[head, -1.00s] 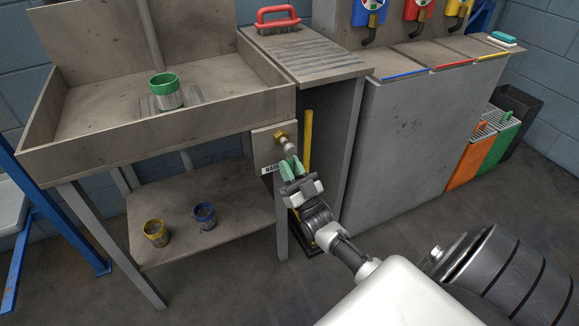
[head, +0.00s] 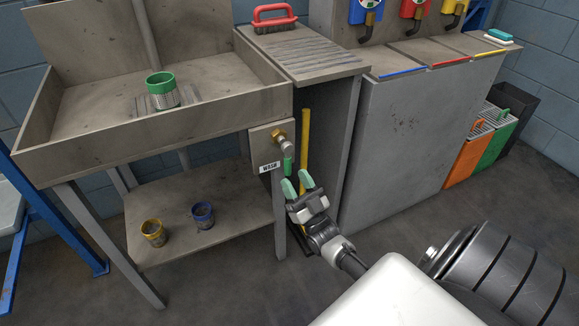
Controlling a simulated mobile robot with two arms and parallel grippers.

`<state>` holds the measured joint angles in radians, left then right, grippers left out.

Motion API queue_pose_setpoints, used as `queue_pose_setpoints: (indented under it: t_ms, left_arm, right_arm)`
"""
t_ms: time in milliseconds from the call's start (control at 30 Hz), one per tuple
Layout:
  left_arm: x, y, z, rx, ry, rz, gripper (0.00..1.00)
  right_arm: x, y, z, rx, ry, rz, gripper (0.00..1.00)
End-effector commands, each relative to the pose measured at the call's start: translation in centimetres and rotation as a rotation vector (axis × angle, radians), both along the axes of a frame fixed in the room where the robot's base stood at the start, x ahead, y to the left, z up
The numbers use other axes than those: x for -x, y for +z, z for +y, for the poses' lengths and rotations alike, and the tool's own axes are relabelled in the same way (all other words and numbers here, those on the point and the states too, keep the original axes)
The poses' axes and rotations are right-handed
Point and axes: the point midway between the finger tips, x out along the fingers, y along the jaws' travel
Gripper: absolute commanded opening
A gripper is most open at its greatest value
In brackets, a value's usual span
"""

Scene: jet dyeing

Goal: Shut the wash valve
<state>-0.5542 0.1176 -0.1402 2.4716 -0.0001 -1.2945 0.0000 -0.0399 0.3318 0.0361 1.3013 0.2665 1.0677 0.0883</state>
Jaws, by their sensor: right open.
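The wash valve (head: 286,145) sticks out from a plate on the sink's front right leg, beside a small WASH label (head: 270,167). It has a brass fitting, a silver body and a green lever (head: 288,166) that hangs downward. My right gripper (head: 297,184) is open, its two pale green fingertips just below the lever and slightly to its right. My left gripper is out of view.
The sink (head: 150,135) holds a green-rimmed cup (head: 162,92). Yellow (head: 153,233) and blue (head: 203,215) cups stand on the shelf below. A yellow pole (head: 304,145) stands right behind the valve, next to a grey cabinet (head: 405,140). A red brush (head: 273,18) lies on the ribbed top.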

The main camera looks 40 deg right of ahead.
Motion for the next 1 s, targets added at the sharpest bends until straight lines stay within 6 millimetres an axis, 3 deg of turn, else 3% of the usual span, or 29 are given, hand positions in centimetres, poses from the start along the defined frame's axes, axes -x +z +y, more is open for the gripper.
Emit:
queue_pose_setpoints:
  t_ms: [100,333,1000]
  left_arm:
    - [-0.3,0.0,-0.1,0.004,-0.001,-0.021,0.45]
    - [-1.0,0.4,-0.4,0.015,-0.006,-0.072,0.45]
    - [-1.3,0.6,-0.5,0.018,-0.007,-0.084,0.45]
  right_arm:
    - [1.8,-1.9,0.0,0.000,0.000,0.004,0.45]
    - [3.9,-3.9,0.0,0.002,-0.001,0.002,0.45]
    - [4.2,-4.2,0.1,0.001,0.000,0.001,0.45]
